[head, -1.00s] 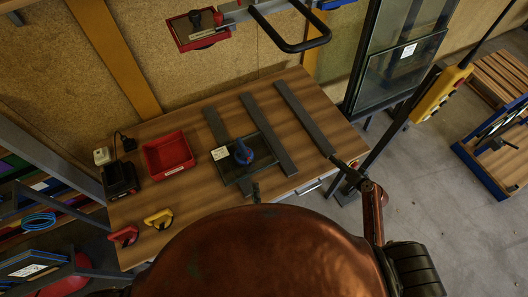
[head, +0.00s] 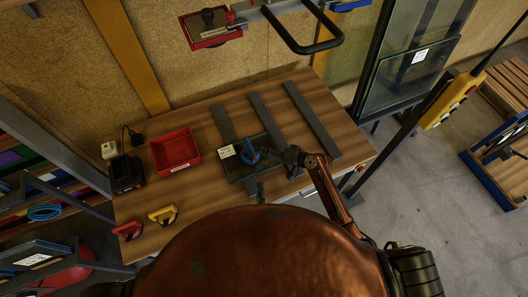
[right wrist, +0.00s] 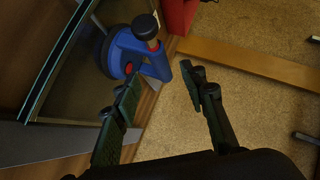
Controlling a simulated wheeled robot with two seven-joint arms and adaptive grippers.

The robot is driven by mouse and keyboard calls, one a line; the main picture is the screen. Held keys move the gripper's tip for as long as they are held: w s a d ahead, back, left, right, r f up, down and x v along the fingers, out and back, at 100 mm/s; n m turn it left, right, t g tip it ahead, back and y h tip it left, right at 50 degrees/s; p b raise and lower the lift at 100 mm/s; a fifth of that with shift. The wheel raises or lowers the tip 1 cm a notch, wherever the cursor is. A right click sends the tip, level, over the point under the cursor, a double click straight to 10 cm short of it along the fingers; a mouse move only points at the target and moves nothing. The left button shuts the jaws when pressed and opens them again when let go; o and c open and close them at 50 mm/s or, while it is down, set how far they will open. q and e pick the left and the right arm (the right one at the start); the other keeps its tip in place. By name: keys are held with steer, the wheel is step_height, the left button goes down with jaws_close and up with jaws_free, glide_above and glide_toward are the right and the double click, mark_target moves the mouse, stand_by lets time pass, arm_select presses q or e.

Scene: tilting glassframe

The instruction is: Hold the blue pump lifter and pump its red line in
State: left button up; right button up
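The blue pump lifter (head: 249,152) stands on a dark glass pane (head: 237,169) on the wooden bench. In the right wrist view, the lifter (right wrist: 122,50) shows a blue handle, a black plunger knob (right wrist: 147,26) and a red band (right wrist: 153,44) just below the knob. My right gripper (head: 291,156) is just right of the lifter. In the wrist view its fingers (right wrist: 160,80) are apart with nothing between them, and the lifter lies beyond the fingertips.
Grey strips (head: 311,119) lie on the bench, some under the pane. A red bin (head: 175,150), a black charger (head: 126,173) and yellow (head: 163,216) and red (head: 128,230) handles are at left. A red-framed lifting device (head: 210,30) hangs above the back.

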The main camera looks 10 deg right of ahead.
mark_target(250, 149)
steer(key=shift+x, duration=3.85)
steer(key=shift+a, duration=0.1)
steer(key=shift+c, duration=0.6)
jaws_close()
